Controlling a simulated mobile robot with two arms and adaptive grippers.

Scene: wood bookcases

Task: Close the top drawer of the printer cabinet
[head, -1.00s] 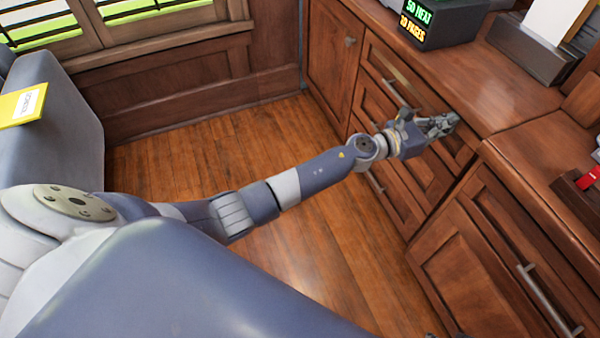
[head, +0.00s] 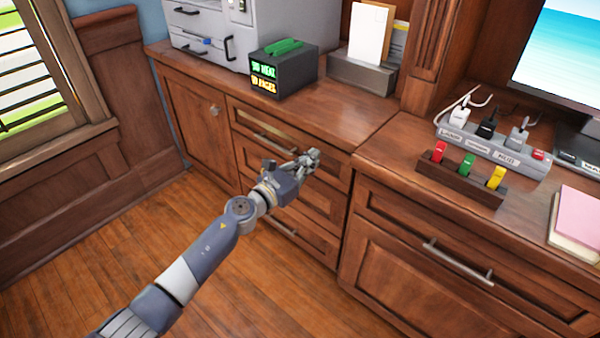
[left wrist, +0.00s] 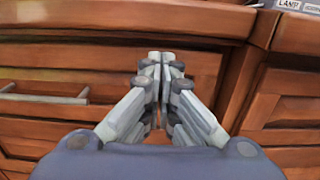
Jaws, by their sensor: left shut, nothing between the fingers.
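The printer cabinet (head: 190,110) is brown wood with a door at left and a stack of drawers at right. Its top drawer (head: 290,133) sits right under the counter edge and looks flush or nearly flush; a small gap cannot be ruled out. The drawer has a metal bar handle (head: 275,143). My left gripper (head: 312,157) is shut and empty at the right part of the drawer front, right of the handle. In the left wrist view the closed fingertips (left wrist: 165,57) point at the drawer front (left wrist: 100,70); contact is unclear. My right gripper is out of view.
A grey printer (head: 225,35), a black box with lit text (head: 285,70) and a paper holder (head: 362,75) stand on the cabinet. A neighbouring cabinet (head: 420,235) stands at right. The wood floor (head: 130,240) is clear.

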